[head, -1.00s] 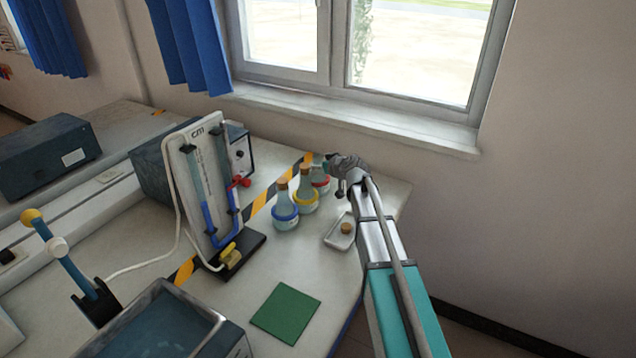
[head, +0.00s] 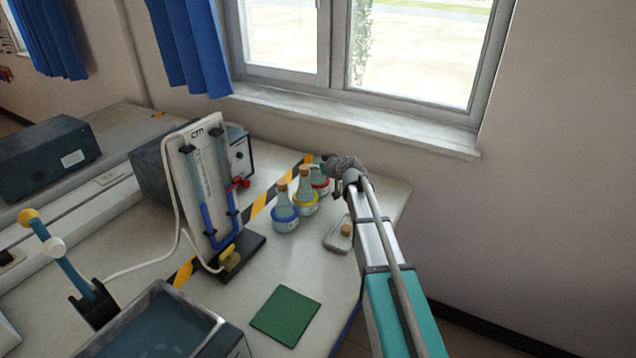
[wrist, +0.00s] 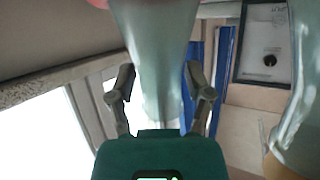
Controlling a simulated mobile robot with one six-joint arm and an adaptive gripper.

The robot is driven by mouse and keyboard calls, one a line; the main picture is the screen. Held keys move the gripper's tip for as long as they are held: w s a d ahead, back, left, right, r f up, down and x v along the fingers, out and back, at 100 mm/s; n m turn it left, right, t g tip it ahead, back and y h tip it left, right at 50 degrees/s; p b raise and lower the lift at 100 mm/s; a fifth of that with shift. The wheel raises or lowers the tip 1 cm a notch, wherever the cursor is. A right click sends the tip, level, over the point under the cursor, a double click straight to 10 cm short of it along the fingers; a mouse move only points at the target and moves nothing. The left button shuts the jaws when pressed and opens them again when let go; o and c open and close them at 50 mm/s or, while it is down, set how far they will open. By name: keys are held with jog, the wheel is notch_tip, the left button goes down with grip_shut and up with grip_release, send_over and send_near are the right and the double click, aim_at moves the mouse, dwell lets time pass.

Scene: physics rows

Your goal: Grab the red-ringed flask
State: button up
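The red-ringed flask (head: 320,184) stands at the back of the bench, the farthest in a row of three corked flasks. My gripper (head: 329,166) is at its upper part in the head view and hides its top. In the wrist view, a pale glass flask (wrist: 158,45) fills the top middle, with a bit of red at the top edge. My gripper's two fingers (wrist: 160,85) are spread, one on each side of the narrowing glass. I cannot tell whether either finger touches it.
The yellow-ringed flask (head: 305,203) and blue-ringed flask (head: 285,219) stand close by, nearer the front. A small tray (head: 334,239) with a cork (head: 346,230) lies beside my arm. The tube stand (head: 205,190) is left; the window wall is behind.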

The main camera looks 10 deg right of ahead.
grip_shut()
jog(key=shift+r, duration=0.1)
notch_tip(320, 180, up, 10)
jog(key=p, duration=1)
dwell(0.9)
